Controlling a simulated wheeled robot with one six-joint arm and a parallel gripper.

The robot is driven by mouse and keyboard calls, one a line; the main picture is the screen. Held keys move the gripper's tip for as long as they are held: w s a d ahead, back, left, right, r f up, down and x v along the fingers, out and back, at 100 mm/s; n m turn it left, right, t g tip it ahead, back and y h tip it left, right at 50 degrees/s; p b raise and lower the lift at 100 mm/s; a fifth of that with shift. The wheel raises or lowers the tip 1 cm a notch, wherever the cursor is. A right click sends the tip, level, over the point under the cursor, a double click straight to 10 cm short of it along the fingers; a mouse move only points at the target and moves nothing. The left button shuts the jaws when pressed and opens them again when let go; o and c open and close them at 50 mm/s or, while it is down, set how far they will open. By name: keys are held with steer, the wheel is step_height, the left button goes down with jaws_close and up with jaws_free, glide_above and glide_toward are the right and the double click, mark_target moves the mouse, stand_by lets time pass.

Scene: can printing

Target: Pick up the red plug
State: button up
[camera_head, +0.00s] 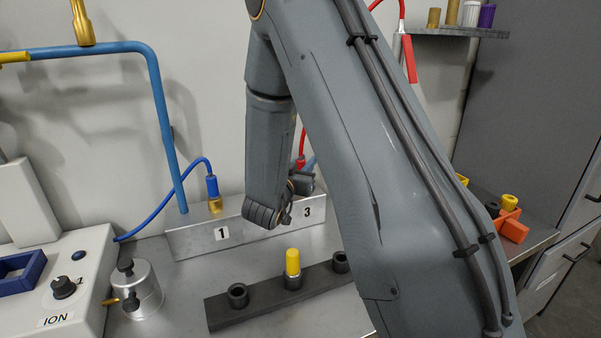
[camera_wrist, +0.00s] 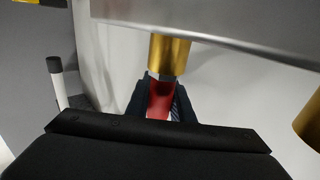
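The red plug (camera_wrist: 160,98) has a brass end (camera_wrist: 168,55) and shows in the wrist view between the two dark fingers of my gripper (camera_wrist: 162,103). The brass end meets the edge of a metal panel. A ribbed surface shows beside the plug's right side; I cannot tell whether both fingers press on it. In the head view, the red plug (camera_head: 300,163) shows only in part behind my wrist, at the top of the metal bracket (camera_head: 195,238) by label 3.
A blue plug (camera_head: 212,186) stands on the bracket by label 1. In front, a dark bar (camera_head: 220,318) holds a yellow-topped piece (camera_head: 292,262). A silver cylinder (camera_head: 138,290) and a white ION device (camera_head: 85,260) stand left. A shelf (camera_head: 455,31) with small caps is at upper right.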

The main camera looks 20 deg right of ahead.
jaws_close()
steer(key=shift+r+b, duration=0.6)
steer(key=shift+r, duration=0.9)
steer(key=r+b+v, duration=0.1)
steer(key=b+v, duration=0.2)
steer(key=v, duration=1.5)
steer(key=shift+r+p, duration=1.85)
steer(key=shift+r, duration=0.5)
